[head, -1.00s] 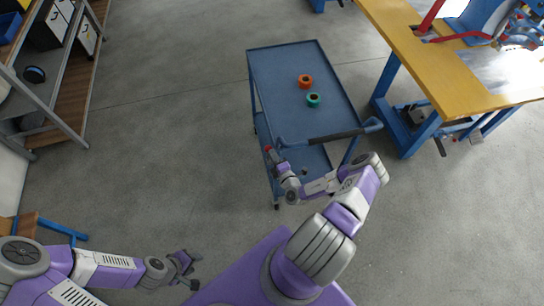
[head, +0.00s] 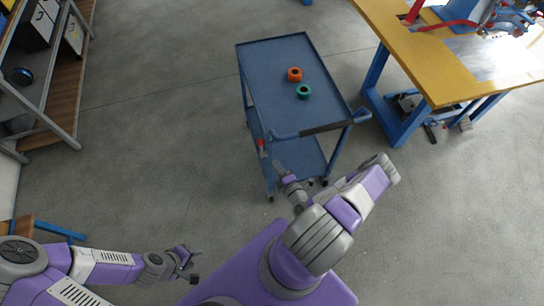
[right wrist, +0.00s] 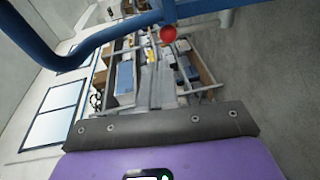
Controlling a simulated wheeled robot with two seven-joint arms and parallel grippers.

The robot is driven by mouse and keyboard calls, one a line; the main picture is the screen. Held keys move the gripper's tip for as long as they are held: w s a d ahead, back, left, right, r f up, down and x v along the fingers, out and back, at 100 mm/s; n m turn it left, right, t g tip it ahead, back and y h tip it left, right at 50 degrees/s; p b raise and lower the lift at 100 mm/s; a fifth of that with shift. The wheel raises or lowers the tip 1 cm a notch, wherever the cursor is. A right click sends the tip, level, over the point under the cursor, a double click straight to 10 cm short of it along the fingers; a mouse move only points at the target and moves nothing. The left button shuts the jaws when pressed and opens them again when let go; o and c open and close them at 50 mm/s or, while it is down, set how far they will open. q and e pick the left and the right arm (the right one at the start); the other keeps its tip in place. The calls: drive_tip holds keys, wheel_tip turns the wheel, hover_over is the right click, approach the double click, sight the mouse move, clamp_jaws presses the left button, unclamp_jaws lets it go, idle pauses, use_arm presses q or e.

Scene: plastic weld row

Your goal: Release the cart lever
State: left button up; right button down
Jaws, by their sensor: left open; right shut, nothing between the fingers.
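The blue cart (head: 290,100) stands ahead, with a handle (head: 325,128) along its near edge. The lever's red end (head: 262,148) is at the cart's near left corner, below the handle. In the right wrist view the red knob (right wrist: 168,34) shows at the top, by a blue cart post. My right gripper (head: 279,168) is shut and empty, just below and right of the lever, apart from it in the head view. My left gripper (head: 192,262) is open and empty over the floor at lower left.
An orange roll (head: 295,74) and a green roll (head: 303,92) lie on the cart's top. A yellow-topped workbench (head: 440,70) stands to the right. A shelf rack (head: 70,100) is at the left. The floor between rack and cart is clear.

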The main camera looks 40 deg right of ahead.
drive_tip(key=v, duration=0.3)
drive_tip(key=shift+s+r, duration=0.1)
drive_tip(key=shift+r, duration=0.05)
drive_tip(key=shift+a, duration=0.1)
idle(0.4)
